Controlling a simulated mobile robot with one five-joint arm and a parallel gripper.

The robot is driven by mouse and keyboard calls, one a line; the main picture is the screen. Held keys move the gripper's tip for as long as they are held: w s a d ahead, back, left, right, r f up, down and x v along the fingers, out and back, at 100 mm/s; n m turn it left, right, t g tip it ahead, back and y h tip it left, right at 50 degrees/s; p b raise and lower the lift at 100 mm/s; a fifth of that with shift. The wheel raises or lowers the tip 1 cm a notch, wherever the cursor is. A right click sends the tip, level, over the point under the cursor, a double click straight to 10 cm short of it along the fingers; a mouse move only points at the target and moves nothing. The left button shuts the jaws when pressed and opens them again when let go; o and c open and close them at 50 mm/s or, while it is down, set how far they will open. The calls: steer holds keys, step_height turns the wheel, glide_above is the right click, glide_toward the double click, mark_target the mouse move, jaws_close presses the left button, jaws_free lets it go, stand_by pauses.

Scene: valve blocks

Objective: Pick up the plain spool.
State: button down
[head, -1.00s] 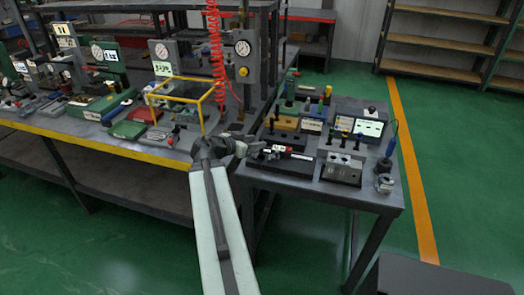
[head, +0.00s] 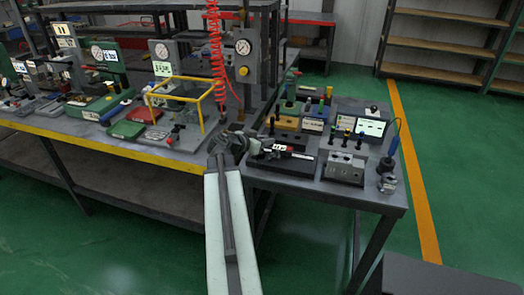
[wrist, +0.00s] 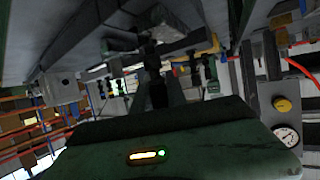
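My gripper (head: 276,149) is at the left part of the small grey side table, over or beside a low dark block with white labels (head: 300,156). It is too small and dark to see whether its fingers are open. In the wrist view a dark upright part (wrist: 156,88) stands at the middle, and I cannot tell whether it is a finger or an object. Several spools with coloured tops stand in a grey block (head: 343,167) to the right of my gripper. I cannot make out which spool is the plain one.
An orange block (head: 287,124) and a panel with a lit screen (head: 370,128) stand behind. The long bench with a yellow edge (head: 120,150) and a yellow frame (head: 190,90) lie left. A red coiled hose (head: 214,55) hangs there.

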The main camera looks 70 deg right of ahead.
stand_by(0.3)
step_height(320, 180, up, 18)
steer(key=p, duration=1.8)
